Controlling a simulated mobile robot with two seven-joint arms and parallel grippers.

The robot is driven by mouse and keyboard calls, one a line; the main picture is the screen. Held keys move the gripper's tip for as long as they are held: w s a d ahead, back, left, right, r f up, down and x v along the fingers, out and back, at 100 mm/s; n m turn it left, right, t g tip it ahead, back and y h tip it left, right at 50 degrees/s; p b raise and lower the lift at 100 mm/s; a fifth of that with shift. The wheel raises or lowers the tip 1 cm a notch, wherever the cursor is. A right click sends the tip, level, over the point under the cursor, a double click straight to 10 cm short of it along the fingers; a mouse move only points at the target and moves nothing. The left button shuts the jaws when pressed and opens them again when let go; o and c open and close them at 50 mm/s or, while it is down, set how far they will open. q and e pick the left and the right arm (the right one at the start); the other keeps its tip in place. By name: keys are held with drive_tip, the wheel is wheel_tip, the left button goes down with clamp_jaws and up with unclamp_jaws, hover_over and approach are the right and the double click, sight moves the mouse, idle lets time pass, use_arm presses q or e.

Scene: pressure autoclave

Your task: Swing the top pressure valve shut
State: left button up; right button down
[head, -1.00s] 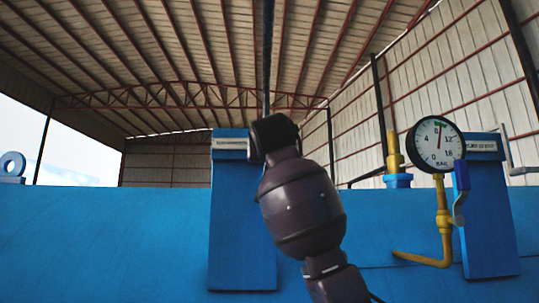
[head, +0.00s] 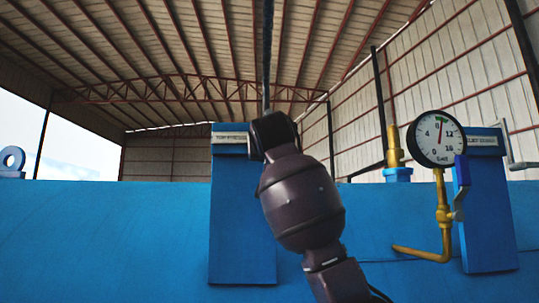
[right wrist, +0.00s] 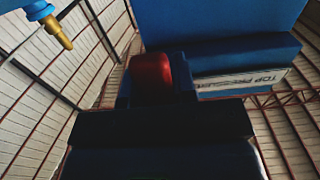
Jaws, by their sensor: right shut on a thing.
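The top pressure valve's red handle (right wrist: 152,78) shows in the right wrist view, just past the dark fingers of my right gripper (right wrist: 155,100), which is shut on it. Beside it is a blue block with a white label reading "TOP PRESSURE" (right wrist: 245,82). In the head view my right gripper (head: 272,130) is at the top of the left blue post (head: 232,215). My wrist and forearm hide the handle and the fingertips there. My left gripper is in neither view.
The large blue autoclave body (head: 110,235) fills the lower head view. To the right are a round pressure gauge (head: 437,138) on a yellow pipe (head: 442,215), a blue lever (head: 461,172), a brass valve (head: 395,148) and a second blue post (head: 488,220).

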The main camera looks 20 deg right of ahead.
drive_tip(key=shift+d, duration=0.1)
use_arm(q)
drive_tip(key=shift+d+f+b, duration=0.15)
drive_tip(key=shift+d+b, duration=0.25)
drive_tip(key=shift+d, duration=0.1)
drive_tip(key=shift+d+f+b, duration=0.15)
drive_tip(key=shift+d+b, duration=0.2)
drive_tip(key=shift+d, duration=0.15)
use_arm(e)
drive_tip(key=s+d+r+n, duration=0.3)
drive_tip(key=d+r+n, duration=0.7)
drive_tip(key=n, duration=0.8)
drive_tip(key=shift+r, duration=0.45)
drive_tip(key=shift+d+r, duration=0.1)
